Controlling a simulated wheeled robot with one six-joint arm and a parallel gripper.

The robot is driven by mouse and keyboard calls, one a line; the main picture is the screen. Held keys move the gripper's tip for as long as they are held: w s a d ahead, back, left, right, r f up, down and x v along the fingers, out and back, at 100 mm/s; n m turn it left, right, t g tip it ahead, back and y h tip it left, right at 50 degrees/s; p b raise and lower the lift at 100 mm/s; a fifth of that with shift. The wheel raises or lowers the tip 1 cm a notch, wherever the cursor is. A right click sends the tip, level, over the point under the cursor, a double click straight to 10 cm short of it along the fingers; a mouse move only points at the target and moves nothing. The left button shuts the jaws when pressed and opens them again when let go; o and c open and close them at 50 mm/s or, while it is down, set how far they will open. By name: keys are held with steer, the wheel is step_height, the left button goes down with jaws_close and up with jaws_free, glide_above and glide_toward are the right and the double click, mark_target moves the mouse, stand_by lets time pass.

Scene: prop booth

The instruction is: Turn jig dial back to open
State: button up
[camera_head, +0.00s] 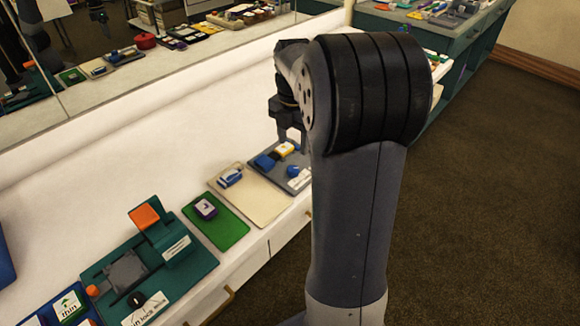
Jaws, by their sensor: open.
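A teal jig (205,262) lies on the white counter at the lower left. It carries a grey plate (126,271), an orange-topped block and an orange knob (92,291). A small black dial (136,299) with a light mark sits at its front edge, beside a white label (148,309) on which "lock" can be read. I cannot tell the dial's exact setting. My gripper (291,138) is open, pointing down over the grey tray, well up and right of the dial. My arm partly hides it.
A green mat with a dark block (205,208), a cream tray (262,209) with a blue item, and a grey tray (298,163) with blue and yellow pieces line the counter. A "thin" sign (70,306) stands lower left. A mirror (130,78) backs the counter.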

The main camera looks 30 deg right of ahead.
mark_target(293, 168)
step_height(293, 168, down, 9)
steer(key=shift+b, duration=0.6)
steer(key=shift+c, duration=0.3)
steer(key=c, duration=0.9)
